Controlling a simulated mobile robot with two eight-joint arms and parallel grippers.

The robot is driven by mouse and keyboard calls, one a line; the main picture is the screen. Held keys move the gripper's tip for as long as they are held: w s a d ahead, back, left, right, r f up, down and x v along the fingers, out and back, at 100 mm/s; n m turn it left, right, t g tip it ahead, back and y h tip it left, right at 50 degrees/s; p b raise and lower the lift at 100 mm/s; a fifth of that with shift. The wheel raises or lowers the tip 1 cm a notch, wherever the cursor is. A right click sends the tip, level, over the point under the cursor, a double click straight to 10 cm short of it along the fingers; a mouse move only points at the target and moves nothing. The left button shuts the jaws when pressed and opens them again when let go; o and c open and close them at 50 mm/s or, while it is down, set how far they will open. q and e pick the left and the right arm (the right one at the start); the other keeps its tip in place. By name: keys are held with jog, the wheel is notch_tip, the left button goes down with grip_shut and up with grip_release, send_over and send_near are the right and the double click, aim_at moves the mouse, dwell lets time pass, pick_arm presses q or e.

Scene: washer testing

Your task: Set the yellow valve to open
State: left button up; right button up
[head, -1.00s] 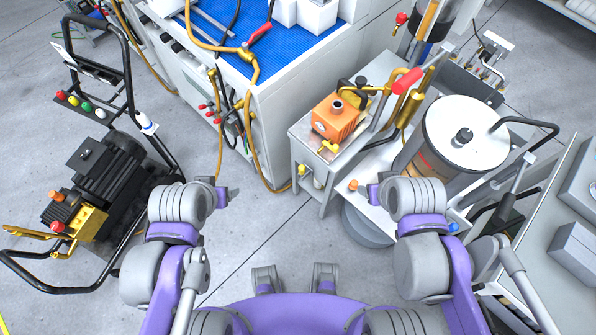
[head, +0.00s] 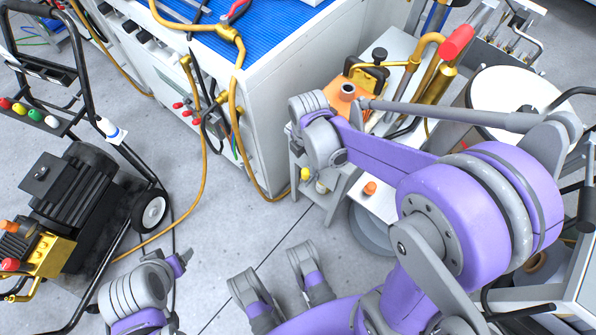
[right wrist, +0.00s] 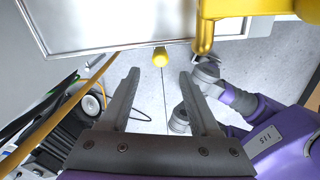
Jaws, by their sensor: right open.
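In the right wrist view, a yellow part with a downward stem (right wrist: 205,32) is close at the upper right, beyond my right fingertips. A small yellow knob (right wrist: 160,57) lies beyond the gap between the fingers. I cannot tell which is the valve's handle. The knob also shows in the head view on the stand's side (head: 305,174). My right gripper (right wrist: 156,78) is open and empty, touching neither part. In the head view, my right wrist hides its fingers and part of the orange pump (head: 347,92). My left gripper (head: 180,262) is low at left, its jaws unclear.
A metal-topped stand carries the pump. A white cabinet (head: 270,110) with a blue mat and hoses stands left of it. A white-topped drum (head: 510,95) is at the right. A black motor cart (head: 75,190) stands at far left.

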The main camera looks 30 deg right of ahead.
aim_at(305, 170)
notch_tip(305, 170, down, 9)
jog(key=b, duration=0.3)
jog(key=shift+f, duration=0.1)
jog(key=shift+c, duration=0.3)
grip_shut()
dwell(1.0)
